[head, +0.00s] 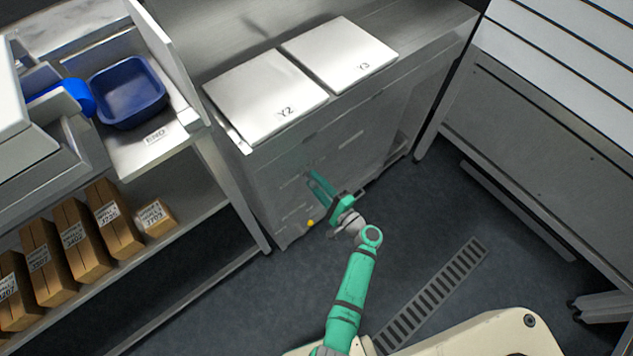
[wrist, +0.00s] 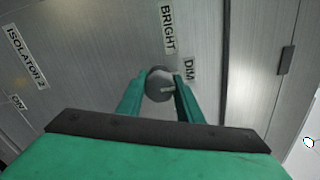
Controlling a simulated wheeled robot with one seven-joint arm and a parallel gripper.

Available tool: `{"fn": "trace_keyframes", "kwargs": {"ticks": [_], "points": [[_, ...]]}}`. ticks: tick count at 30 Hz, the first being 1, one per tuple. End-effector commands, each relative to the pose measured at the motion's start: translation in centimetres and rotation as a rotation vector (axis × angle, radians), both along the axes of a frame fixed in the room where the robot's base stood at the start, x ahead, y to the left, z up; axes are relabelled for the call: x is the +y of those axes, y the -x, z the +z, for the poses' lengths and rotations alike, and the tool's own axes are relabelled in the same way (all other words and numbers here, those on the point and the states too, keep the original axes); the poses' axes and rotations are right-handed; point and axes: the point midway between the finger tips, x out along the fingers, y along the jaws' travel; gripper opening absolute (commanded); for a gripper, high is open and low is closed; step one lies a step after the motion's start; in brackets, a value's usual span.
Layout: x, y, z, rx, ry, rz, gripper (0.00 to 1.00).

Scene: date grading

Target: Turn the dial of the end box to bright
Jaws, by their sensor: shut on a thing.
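The dial (wrist: 159,83) is a round grey knob on a brushed-metal face in the wrist view. A BRIGHT label (wrist: 168,30) is above it and a DIM label (wrist: 189,75) is to its right. A pale mark on the dial points right, near the DIM side. My gripper (wrist: 160,95) has its two green fingers shut on the dial, one on each side. In the head view my gripper (head: 314,180) reaches the front of a metal cabinet (head: 345,135); the dial is hidden or too small there.
An ISOLATOR 2 label (wrist: 26,57) and a dark handle (wrist: 286,60) are on the metal faces. Lids Y2 (head: 265,95) and Y3 (head: 338,53) lie on the cabinet. A blue tray (head: 128,92), an END label (head: 155,135) and brown boxes (head: 82,240) are left. A floor grate (head: 430,295) is right.

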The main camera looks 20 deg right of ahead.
Motion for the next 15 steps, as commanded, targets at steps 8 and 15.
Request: {"fn": "trace_keyframes", "kwargs": {"ticks": [8,15], "points": [[-0.16,-0.08,-0.02,-0.089,0.248,-0.005,0.1],[-0.22,-0.07,-0.01,-0.165,0.462,-0.006,0.1]]}}
